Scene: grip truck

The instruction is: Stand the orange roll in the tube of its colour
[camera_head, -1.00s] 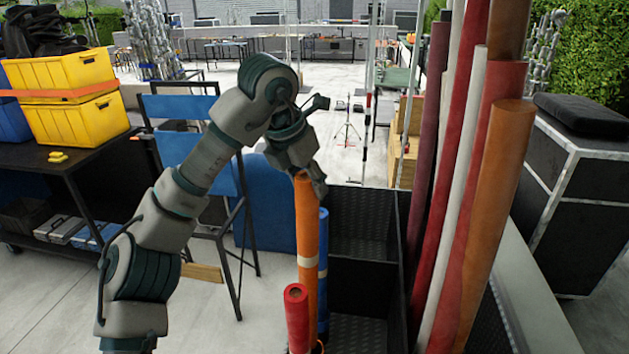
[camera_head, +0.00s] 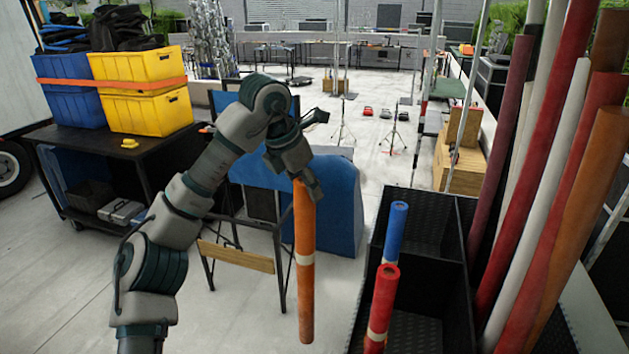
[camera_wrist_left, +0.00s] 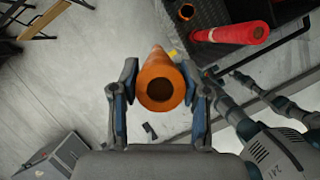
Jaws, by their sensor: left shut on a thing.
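The orange roll (camera_head: 304,270) hangs upright in the head view, with a pale band around it. My left gripper (camera_head: 305,188) is shut on its upper end. The roll's lower end is over bare floor, left of the black divided bin (camera_head: 369,308). In the left wrist view the roll's open end (camera_wrist_left: 160,90) sits between my left fingers (camera_wrist_left: 160,95). I cannot make that tube out in the head view. My right gripper is not in view.
A red roll (camera_head: 382,300) and a blue roll (camera_head: 395,232) stand at the bin's near left. Tall red, white and orange rolls (camera_head: 590,170) lean at the right. Floor lies clear below the roll.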

